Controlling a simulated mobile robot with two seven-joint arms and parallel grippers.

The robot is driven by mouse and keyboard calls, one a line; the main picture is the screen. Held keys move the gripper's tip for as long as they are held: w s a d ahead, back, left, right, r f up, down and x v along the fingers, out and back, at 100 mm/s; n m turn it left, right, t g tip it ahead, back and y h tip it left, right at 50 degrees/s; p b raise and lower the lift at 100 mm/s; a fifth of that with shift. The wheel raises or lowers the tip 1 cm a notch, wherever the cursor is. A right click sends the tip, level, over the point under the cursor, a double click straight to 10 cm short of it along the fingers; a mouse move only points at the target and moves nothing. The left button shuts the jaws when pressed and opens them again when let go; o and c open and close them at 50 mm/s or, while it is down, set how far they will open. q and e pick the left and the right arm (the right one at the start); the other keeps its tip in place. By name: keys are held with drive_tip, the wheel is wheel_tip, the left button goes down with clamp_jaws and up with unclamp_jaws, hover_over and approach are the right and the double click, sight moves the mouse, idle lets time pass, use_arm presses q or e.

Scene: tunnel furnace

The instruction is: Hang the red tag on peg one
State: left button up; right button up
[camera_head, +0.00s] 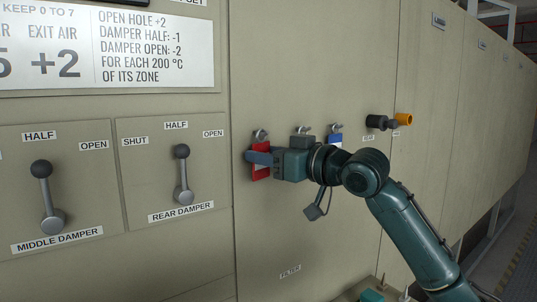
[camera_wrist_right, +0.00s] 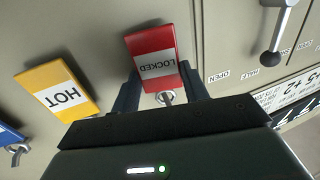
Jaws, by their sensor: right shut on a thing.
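The red tag (camera_head: 261,174) is upright against the cream panel, just below the leftmost peg (camera_head: 260,134). In the right wrist view the red tag (camera_wrist_right: 150,42) reads LOCKED upside down, with a peg (camera_wrist_right: 165,97) close at its edge. My right gripper (camera_head: 260,158) is shut on the red tag, a finger at each side (camera_wrist_right: 159,70). I cannot tell whether the tag's hole is around the peg. The middle peg (camera_head: 303,130) shows above my gripper. The yellow HOT tag (camera_wrist_right: 66,80) shows in the wrist view only. My left gripper is not in view.
A blue tag (camera_head: 336,139) hangs at the third peg, close beside my right wrist. A black knob (camera_head: 376,121) and an orange knob (camera_head: 404,119) stick out farther right. The rear damper lever (camera_head: 183,172) is to the left.

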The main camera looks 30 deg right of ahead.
drive_tip(key=shift+r, duration=0.1)
idle(0.3)
drive_tip(key=o, duration=1)
drive_tip(key=shift+o, duration=0.2)
drive_tip(key=shift+s, duration=0.1)
use_arm(q)
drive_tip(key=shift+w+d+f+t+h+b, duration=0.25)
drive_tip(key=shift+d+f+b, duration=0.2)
drive_tip(key=shift+b, duration=1.2)
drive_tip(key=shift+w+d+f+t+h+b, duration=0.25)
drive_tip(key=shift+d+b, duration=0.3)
drive_tip(key=shift+b, duration=1.1)
use_arm(e)
drive_tip(key=v, duration=1.3)
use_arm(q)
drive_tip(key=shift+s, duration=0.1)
use_arm(e)
drive_tip(key=shift+s, duration=0.1)
